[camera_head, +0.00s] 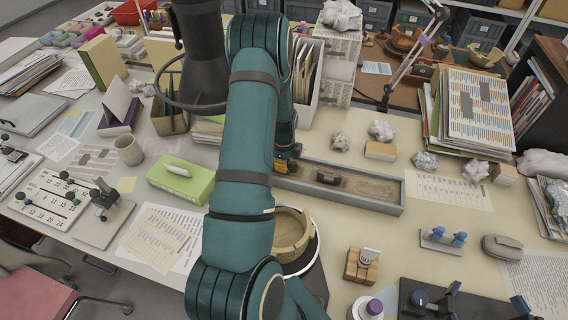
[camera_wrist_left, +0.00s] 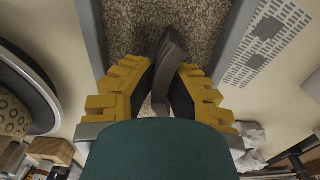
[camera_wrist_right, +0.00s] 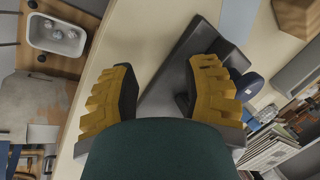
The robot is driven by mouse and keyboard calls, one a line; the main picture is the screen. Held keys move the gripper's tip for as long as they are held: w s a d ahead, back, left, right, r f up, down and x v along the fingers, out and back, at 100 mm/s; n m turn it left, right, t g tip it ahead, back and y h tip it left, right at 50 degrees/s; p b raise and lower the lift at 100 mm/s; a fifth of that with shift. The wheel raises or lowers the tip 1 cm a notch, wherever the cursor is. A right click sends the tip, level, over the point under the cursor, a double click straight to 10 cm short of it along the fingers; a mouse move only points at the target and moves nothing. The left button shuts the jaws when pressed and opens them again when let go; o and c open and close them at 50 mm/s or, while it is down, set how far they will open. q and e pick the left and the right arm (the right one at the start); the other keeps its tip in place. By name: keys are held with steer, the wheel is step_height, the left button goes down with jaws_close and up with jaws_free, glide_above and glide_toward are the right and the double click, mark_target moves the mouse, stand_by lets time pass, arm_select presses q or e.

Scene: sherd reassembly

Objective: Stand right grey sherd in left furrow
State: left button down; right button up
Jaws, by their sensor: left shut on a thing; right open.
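A grey tray (camera_head: 372,204) of brown sand (camera_head: 370,187) lies across the table. My left gripper (camera_head: 286,156) is at its left end, mostly hidden by my arm in the head view. In the left wrist view this gripper (camera_wrist_left: 170,72) is shut on a thin, dark grey sherd (camera_wrist_left: 169,48), held on edge over the sand between the tray walls. I cannot tell whether its lower edge touches the sand. Another dark sherd (camera_head: 328,177) is in the middle of the tray. The furrows are not clear. My right gripper (camera_wrist_right: 165,80) is open and empty.
A tan bowl (camera_head: 290,232) on a dark round stand is in front of the tray. A green tissue box (camera_head: 181,180) stands left of my arm. Crumpled paper (camera_head: 381,130) and a small box (camera_head: 380,151) lie behind the tray. A wooden block (camera_head: 362,265) is in front.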

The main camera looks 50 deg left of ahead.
arm_select(q)
steer(key=c, duration=1)
jaws_free()
step_height(320, 180, up, 12)
steer(key=shift+r, duration=0.1)
